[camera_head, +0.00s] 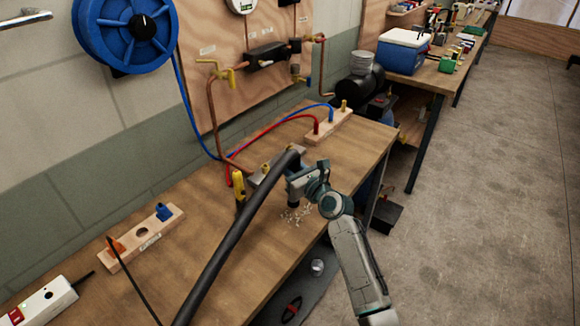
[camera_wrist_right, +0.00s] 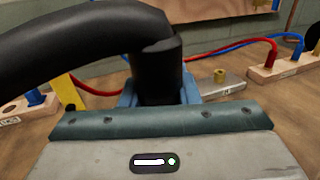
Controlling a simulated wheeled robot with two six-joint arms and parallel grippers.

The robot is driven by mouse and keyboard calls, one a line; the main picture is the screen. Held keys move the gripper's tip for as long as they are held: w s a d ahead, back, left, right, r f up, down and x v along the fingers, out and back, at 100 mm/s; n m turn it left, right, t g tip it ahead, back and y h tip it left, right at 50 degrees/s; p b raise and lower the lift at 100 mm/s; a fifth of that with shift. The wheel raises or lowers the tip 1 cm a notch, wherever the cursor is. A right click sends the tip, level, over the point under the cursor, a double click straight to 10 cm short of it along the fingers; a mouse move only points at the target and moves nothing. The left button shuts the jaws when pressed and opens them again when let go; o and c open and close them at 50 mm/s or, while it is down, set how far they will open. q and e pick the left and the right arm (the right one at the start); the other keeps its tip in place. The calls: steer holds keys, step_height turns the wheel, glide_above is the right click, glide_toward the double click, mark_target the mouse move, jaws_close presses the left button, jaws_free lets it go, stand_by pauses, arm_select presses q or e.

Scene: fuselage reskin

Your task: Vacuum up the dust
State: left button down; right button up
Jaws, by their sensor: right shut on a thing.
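The dust (camera_head: 296,214) is a small patch of pale crumbs on the wooden workbench (camera_head: 180,262), near its front edge. My right gripper (camera_head: 298,182) is shut on the black vacuum hose (camera_head: 240,222) and holds its end upright, nozzle down, right beside the dust. Whether the nozzle touches the bench I cannot tell. In the right wrist view the hose (camera_wrist_right: 90,45) bends down between the blue fingers (camera_wrist_right: 160,88); the dust is hidden there. My left gripper is not in view.
A wooden block with orange and blue plugs (camera_head: 140,240) lies at left. A yellow-handled tool (camera_head: 239,188) stands behind the hose. Red and blue hoses run to another block (camera_head: 328,126) at the back. A power strip (camera_head: 45,300) lies at lower left. The floor at right is clear.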

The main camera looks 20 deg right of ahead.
steer(key=shift+s+f+b, duration=0.65)
steer(key=shift+s+b, duration=0.75)
steer(key=shift+s, duration=1.05)
steer(key=shift+w+d, duration=2.15)
steer(key=shift+d, duration=0.3)
step_height(320, 180, up, 8)
steer(key=p, duration=0.9)
steer(key=shift+p, duration=0.4)
steer(key=shift+f, duration=0.15)
